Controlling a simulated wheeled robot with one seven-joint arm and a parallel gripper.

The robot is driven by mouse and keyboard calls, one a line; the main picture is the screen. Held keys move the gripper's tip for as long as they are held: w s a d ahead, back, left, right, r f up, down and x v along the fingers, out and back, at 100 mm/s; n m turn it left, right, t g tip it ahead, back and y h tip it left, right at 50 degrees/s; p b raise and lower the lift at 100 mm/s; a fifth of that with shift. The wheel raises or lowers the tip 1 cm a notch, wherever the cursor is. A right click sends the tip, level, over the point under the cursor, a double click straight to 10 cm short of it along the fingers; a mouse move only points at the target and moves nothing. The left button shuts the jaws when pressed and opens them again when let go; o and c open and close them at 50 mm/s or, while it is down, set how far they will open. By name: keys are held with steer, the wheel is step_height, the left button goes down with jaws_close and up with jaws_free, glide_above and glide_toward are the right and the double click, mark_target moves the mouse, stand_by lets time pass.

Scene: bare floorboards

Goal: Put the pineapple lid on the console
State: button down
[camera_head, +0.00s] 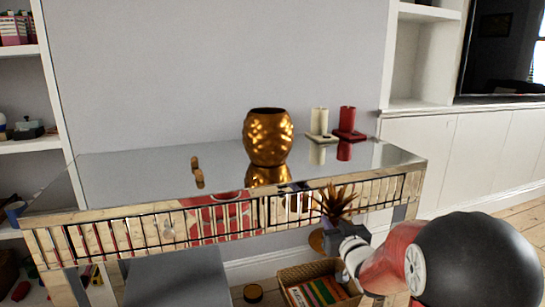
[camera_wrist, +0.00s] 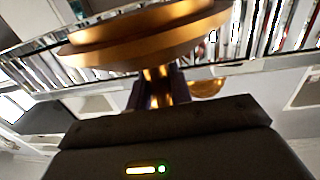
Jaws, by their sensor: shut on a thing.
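The pineapple lid has a leafy dark-gold crown (camera_head: 335,203), seen in front of the console's right part in the head view. My gripper (camera_head: 345,238) is shut on it. In the wrist view, the lid's gold round part (camera_wrist: 145,38) fills the upper middle, in front of my gripper fingers (camera_wrist: 158,90). The fingers partly hide the grasped part. The console (camera_head: 130,165) has a mirrored top and a ribbed mirrored front. A gold pineapple-shaped pot (camera_head: 268,138) stands upright on it, its top dark and uncovered.
Red and white candles (camera_head: 347,121) stand on the console's back right. A small brown object (camera_head: 196,165) lies left of the pot. Clear top lies between them and at the left. A basket of books (camera_head: 318,285) and grey stool (camera_head: 175,278) stand below.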

step_height(320, 180, down, 11)
steer(key=w+m+h, duration=0.1)
steer(key=m+h, duration=0.1)
steer(key=h, duration=0.1)
steer(key=s+f+h, duration=0.1)
steer(key=s+f, duration=0.2)
steer(key=f, duration=0.4)
steer(key=s+f, duration=0.3)
steer(key=f, duration=0.4)
steer(key=shift+m, duration=0.3)
steer(key=s, duration=0.1)
steer(key=s+r, duration=0.1)
steer(key=s, duration=0.3)
steer(key=shift+a+r, duration=0.15)
steer(key=shift+a, duration=0.2)
